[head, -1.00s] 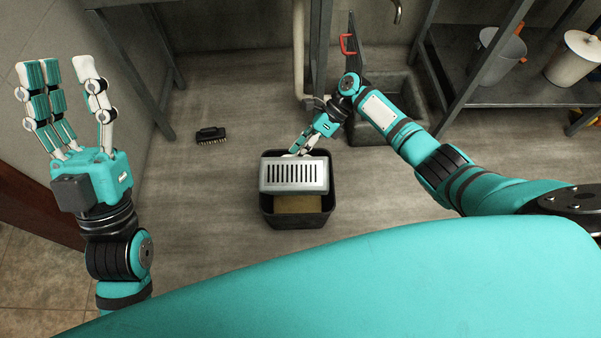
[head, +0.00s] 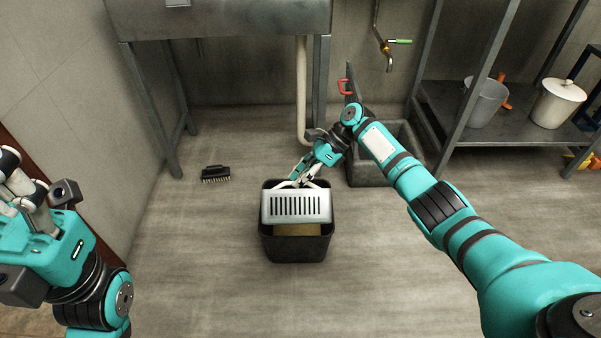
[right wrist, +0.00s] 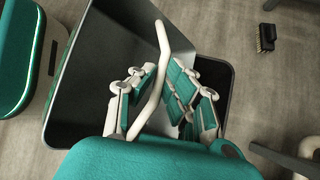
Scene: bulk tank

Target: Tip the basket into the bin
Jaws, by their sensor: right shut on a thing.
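The basket (head: 296,206) is light metal with a row of slots in its side. It is tilted over the mouth of the black bin (head: 297,250), its slotted side facing up. My right gripper (head: 304,181) is shut on the basket's pale bar handle at its far side; the handle (right wrist: 158,70) shows between the fingers in the right wrist view. A tan patch (head: 297,230) shows inside the bin below the basket; the rest of the inside is hidden. My left gripper (head: 18,180) is empty and open at the left edge, partly cut off.
A brush (head: 215,173) lies on the floor left of the bin. A floor basin (head: 372,172) and a pale pipe (head: 302,90) stand behind it. A rack with a grey bucket (head: 484,103) and a white lidded pail (head: 557,102) is at the right. Floor in front is clear.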

